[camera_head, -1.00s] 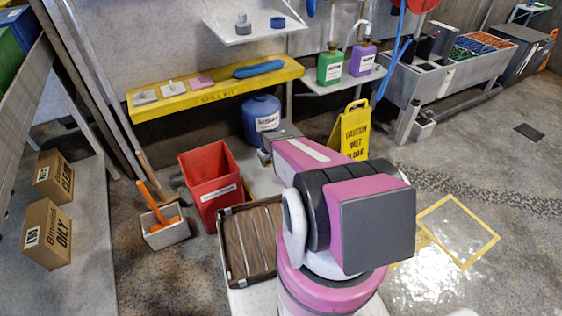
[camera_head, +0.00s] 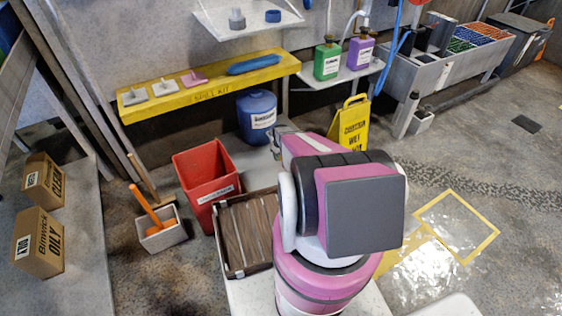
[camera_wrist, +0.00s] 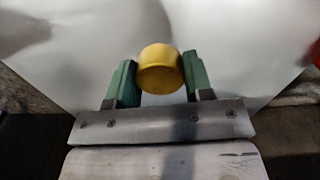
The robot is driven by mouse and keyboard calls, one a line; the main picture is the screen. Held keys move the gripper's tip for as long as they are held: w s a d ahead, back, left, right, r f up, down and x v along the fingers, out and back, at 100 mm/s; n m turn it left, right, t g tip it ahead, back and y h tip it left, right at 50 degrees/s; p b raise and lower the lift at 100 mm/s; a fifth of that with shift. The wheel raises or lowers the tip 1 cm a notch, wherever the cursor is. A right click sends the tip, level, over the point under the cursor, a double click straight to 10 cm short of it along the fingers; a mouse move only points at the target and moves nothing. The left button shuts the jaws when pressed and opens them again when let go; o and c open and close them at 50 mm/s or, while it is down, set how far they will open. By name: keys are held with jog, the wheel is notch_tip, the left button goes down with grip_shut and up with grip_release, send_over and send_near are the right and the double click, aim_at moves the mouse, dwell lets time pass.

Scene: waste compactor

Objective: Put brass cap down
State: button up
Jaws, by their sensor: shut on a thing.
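The brass cap (camera_wrist: 160,68) is a short yellow cylinder in the wrist view. My gripper (camera_wrist: 159,82) is shut on it, with one green finger pad at each side. A pale, smooth surface lies beyond the cap in the wrist view; I cannot tell whether the cap touches it. In the head view my pink and grey arm reaches away from me, and its far end (camera_head: 277,142) is near the blue drum. The cap is hidden in the head view.
A blue drum (camera_head: 257,118), a red bin (camera_head: 205,180) and a yellow wet-floor sign (camera_head: 352,125) stand around my arm. A brown slatted crate (camera_head: 220,246) is left of it. A yellow spill-kit shelf (camera_head: 210,95) is behind. Open floor lies to the right.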

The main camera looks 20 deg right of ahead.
aim_at(281, 163)
jog(key=shift+w+d+f, duration=0.1)
jog(key=shift+d+f, duration=0.2)
jog(key=shift+f, duration=1.9)
jog(key=shift+f, duration=0.15)
jog(key=o, duration=1)
notch_tip(281, 163, up, 12)
jog(key=shift+r, duration=0.1)
jog(key=s+a+r+m, duration=0.1)
jog(key=s+a+r, duration=0.4)
jog(key=s+r, duration=0.2)
jog(key=s+a+r+m, duration=0.1)
jog(key=s+a+r, duration=0.4)
jog(key=r, duration=0.7)
jog(key=s+a+r+m, duration=0.1)
jog(key=s+a+r, duration=0.4)
jog(key=s+r, duration=0.4)
jog(key=shift+s+a+r+m, duration=0.2)
jog(key=shift+a+r+m, duration=0.1)
jog(key=shift+r, duration=0.1)
